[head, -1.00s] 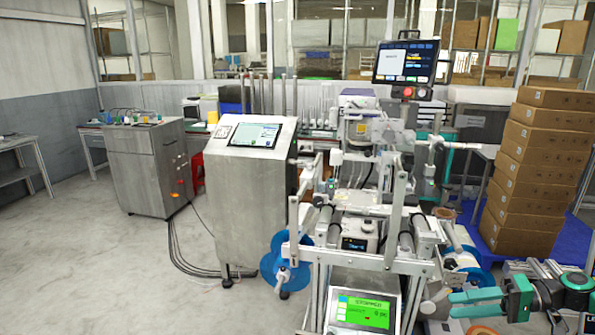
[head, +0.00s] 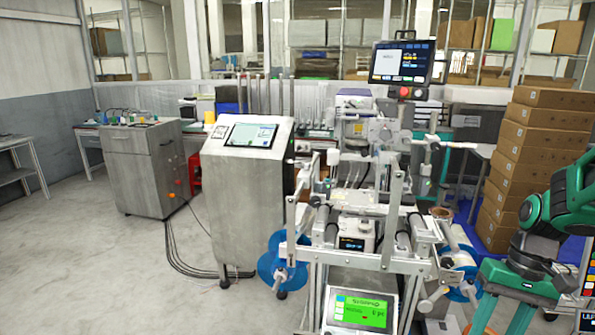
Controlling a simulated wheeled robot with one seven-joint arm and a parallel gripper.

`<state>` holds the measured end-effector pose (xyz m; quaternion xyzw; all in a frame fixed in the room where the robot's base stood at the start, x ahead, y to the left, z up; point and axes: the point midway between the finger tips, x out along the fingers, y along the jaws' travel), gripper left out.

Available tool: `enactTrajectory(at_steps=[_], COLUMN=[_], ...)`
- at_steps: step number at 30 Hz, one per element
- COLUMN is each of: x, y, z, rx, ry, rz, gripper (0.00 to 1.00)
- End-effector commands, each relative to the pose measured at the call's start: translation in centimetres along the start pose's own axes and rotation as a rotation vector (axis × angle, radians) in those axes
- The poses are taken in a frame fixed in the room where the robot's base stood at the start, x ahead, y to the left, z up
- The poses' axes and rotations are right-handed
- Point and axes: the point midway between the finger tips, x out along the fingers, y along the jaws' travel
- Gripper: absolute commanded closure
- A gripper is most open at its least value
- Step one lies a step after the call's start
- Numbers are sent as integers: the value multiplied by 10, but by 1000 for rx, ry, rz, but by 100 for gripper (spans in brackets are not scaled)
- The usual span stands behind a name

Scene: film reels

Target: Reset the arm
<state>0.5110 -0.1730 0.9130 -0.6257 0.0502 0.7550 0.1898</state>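My green and dark arm (head: 572,200) is at the right edge, folded upward in front of the stacked boxes. Its lower end comes down to a dark joint above a green part at the lower right. Orange strips show below that part. I cannot clearly make out the fingertips of my gripper, so its opening is unclear. No held object can be made out.
A metal machine frame with rollers (head: 390,265) stands left of my arm, with blue reels (head: 272,262) at its sides and a green display (head: 363,312) low in front. A steel cabinet (head: 240,200) stands further left. Brown boxes (head: 545,130) are stacked behind the arm. Open floor lies left.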

Motion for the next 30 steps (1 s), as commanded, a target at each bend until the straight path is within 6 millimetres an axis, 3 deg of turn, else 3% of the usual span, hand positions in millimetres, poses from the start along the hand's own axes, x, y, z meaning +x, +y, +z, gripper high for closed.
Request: enactTrajectory(at_steps=[7,15,30], x=[-30,-44,-45], y=[6,16,22], z=[47,88,99], rx=[95,183,211], ry=[109,201,222], rz=[111,137,134], gripper=[59,59,59])
